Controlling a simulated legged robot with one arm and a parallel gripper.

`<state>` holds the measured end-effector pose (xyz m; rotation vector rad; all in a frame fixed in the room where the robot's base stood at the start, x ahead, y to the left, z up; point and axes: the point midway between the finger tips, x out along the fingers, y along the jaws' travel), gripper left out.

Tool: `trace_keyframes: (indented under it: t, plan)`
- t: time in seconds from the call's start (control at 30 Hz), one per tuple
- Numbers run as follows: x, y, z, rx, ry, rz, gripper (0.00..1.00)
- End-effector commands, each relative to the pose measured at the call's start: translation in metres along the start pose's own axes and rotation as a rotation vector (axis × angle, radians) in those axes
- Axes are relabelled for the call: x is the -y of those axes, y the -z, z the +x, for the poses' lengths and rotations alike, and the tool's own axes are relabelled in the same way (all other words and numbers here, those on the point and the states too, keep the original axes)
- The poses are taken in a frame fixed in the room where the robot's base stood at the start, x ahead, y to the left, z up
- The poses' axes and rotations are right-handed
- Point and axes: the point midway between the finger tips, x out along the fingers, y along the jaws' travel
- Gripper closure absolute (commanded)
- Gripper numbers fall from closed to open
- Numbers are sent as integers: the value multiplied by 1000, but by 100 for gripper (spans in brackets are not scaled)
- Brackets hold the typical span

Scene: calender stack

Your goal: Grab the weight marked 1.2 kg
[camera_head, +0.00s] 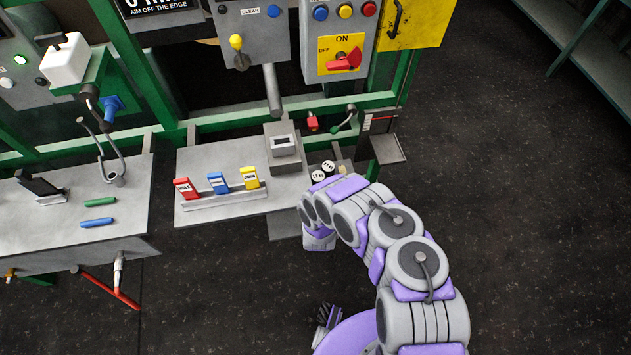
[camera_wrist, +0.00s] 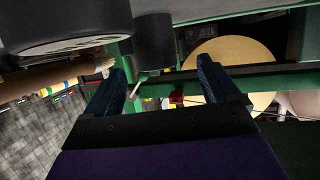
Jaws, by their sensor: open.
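Two short dark cylindrical weights with white labelled tops stand close together at the right end of the grey shelf in the head view. The nearer weight (camera_head: 318,176) seems to read 1.2 kg; the label of the farther weight (camera_head: 328,165) is too small to read surely. In the wrist view a large dark cylinder (camera_wrist: 65,15) fills the upper left, and a smaller dark cylinder (camera_wrist: 154,45) is ahead, between the lines of the fingers. I cannot tell which is which. My gripper (camera_wrist: 166,85) is open with nothing between its fingers. My arm hides it in the head view.
The grey shelf (camera_head: 225,210) holds red, blue and yellow labelled blocks (camera_head: 218,182) in a rack and a grey box with a display (camera_head: 283,146). A green frame (camera_head: 235,122) and control panels stand behind. Dark floor is clear at right.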

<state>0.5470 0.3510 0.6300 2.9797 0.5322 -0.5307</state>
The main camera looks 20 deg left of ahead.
Motion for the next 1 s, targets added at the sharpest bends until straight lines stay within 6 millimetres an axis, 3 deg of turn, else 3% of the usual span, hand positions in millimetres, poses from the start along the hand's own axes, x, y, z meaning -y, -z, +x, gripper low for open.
trace_keyframes:
  t: [0.33, 0.63, 1.0]
  plan:
    - [4, 0, 46, 0, -4, -2, 11]
    - [5, 1, 51, 3, -2, -6, 12]
    - [3, 1, 50, 4, -3, -5, 48]
